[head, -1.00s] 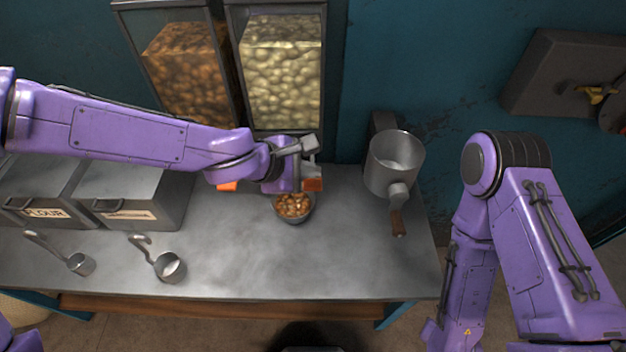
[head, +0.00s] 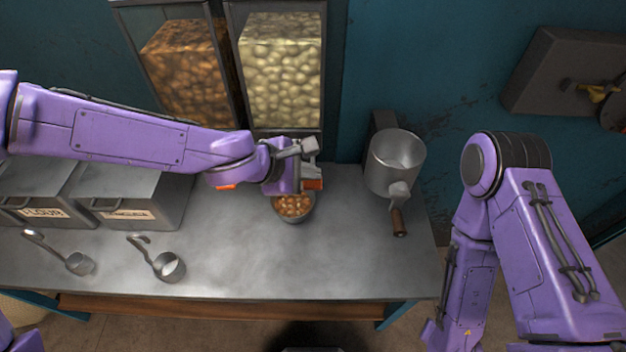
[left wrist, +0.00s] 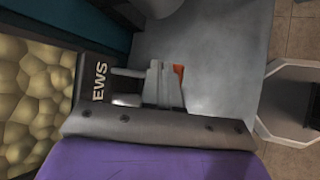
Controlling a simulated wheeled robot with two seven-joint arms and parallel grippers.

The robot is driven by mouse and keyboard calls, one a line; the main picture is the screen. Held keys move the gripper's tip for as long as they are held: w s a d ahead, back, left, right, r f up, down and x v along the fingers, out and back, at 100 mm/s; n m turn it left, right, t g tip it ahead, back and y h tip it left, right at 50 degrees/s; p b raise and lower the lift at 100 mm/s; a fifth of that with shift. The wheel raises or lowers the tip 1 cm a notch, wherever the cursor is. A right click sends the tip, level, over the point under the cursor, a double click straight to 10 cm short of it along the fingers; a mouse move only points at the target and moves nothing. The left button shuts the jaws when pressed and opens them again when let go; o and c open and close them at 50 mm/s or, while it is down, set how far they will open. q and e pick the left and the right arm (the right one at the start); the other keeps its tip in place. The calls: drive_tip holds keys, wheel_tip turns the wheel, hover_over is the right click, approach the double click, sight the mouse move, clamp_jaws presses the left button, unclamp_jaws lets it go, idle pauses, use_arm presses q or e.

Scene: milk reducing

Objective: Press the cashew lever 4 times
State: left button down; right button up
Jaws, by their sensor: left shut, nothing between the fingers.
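The cashew dispenser (head: 282,75) is the right one of two clear bins on the back wall, full of pale nuts. In the left wrist view its dark label (left wrist: 96,80) reads "EWS" and its nuts fill the left side. My left gripper (head: 312,166) is shut and empty in front of the dispenser's lower end, above a small bowl of nuts (head: 293,206). The fingers (left wrist: 163,85) also show in the left wrist view, close to a metal bar (left wrist: 127,72) beside the label, which may be the lever. Contact is unclear. My right gripper is out of view.
The other bin (head: 180,65) holds brown nuts. Metal boxes (head: 130,190) and two ladles (head: 168,267) are at the counter's left. A metal pot (head: 395,160) with a wooden handle is at right. The counter's front middle (head: 260,265) is clear.

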use_arm(q)
drive_tip(key=shift+s+f+b, duration=0.1)
drive_tip(key=shift+f+b, duration=0.9)
drive_tip(key=shift+f, duration=0.25)
idle(1.1)
idle(0.3)
drive_tip(key=shift+r+p, duration=1.7)
drive_tip(key=shift+p, duration=0.25)
wheel_tip(320, 180, up, 5)
drive_tip(key=p, duration=0.5)
drive_tip(key=shift+r+p, duration=0.15)
drive_tip(key=shift+p, duration=0.2)
idle(1.0)
